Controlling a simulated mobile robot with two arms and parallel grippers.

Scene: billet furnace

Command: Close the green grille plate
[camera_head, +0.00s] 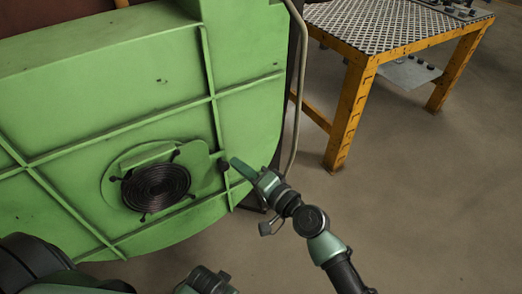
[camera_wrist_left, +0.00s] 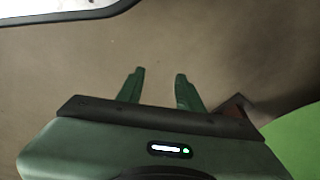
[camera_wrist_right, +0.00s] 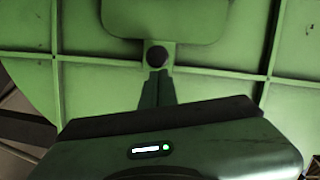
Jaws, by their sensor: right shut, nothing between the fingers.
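The green grille plate (camera_head: 196,155) sits on the face of the big green furnace body, beside and partly around a round dark grille (camera_head: 157,188). A dark round knob (camera_head: 223,166) is at its right end; the knob also shows in the right wrist view (camera_wrist_right: 157,56). My right gripper (camera_head: 235,162) is shut and empty, its fingertips close to the knob; I cannot tell whether they touch it. In the right wrist view the fingertips (camera_wrist_right: 158,73) lie just below the knob. My left gripper (camera_wrist_left: 157,76) is open and empty, above bare floor.
The green furnace body (camera_head: 110,90) with raised ribs fills the left of the head view. A grey pipe (camera_head: 296,110) runs down its right edge. A yellow-framed table (camera_head: 352,105) with a patterned metal top stands at the upper right. The floor between is clear.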

